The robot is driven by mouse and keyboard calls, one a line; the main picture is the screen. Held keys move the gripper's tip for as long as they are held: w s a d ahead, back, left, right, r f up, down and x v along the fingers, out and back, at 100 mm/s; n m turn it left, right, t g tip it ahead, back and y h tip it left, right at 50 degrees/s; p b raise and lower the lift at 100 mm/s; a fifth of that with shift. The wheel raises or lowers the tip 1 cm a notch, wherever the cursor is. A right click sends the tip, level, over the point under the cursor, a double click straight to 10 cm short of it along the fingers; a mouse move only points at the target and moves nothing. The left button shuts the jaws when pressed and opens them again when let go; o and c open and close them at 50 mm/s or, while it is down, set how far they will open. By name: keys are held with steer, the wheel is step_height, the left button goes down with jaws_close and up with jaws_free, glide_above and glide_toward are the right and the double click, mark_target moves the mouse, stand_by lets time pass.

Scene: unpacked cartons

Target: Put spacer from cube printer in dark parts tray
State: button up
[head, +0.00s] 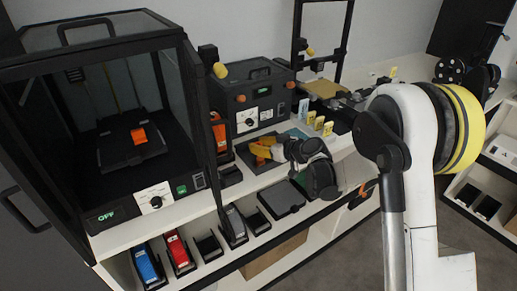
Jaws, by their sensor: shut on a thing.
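The cube printer seems to be the black enclosed box (95,105) at left, with its front open. An orange piece (138,134) sits on its dark bed. I cannot tell whether this is the parts tray.
A black control box (252,100) with a dial stands behind my gripper. A blue holder (147,263) and a red holder (178,250) stand on the lower shelf. An open-frame printer (325,88) stands farther back.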

steer(key=shift+r, duration=0.1)
steer(key=shift+f, duration=0.3)
steer(key=o, duration=0.8)
steer(key=shift+r, duration=0.1)
